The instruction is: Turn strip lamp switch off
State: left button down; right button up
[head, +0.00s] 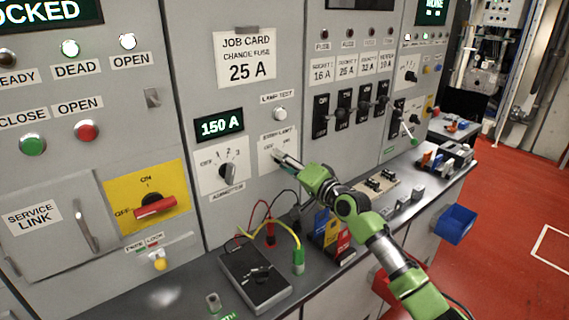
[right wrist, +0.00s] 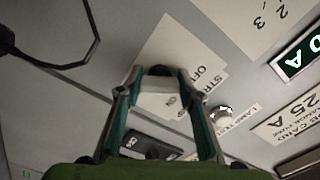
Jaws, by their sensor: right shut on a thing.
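The strip lamp switch sits on a white plate (head: 267,158) marked "STRIP LAMP", OFF and ON, on the grey panel right of the ammeter switch. My right gripper (head: 280,157) reaches it from the lower right and covers most of it. In the right wrist view my right gripper (right wrist: 158,84) has both fingers closed around the small switch knob (right wrist: 160,70), of which a dark part shows between the fingertips. Part of the plate's print is hidden behind a finger, and I cannot tell which position the knob points to. My left gripper is not in view.
The ammeter switch (head: 228,172) is close on the left, and the lamp test button (head: 280,114) is just above. Below, a black meter box (head: 255,279) with red and yellow leads lies on the bench. Fuse switches (head: 343,106) stand to the right.

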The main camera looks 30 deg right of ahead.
jog(key=shift+f, duration=0.1)
jog(key=o, duration=1.1)
jog(key=s, duration=0.8)
jog(key=s+d, duration=0.1)
jog(key=s, duration=0.3)
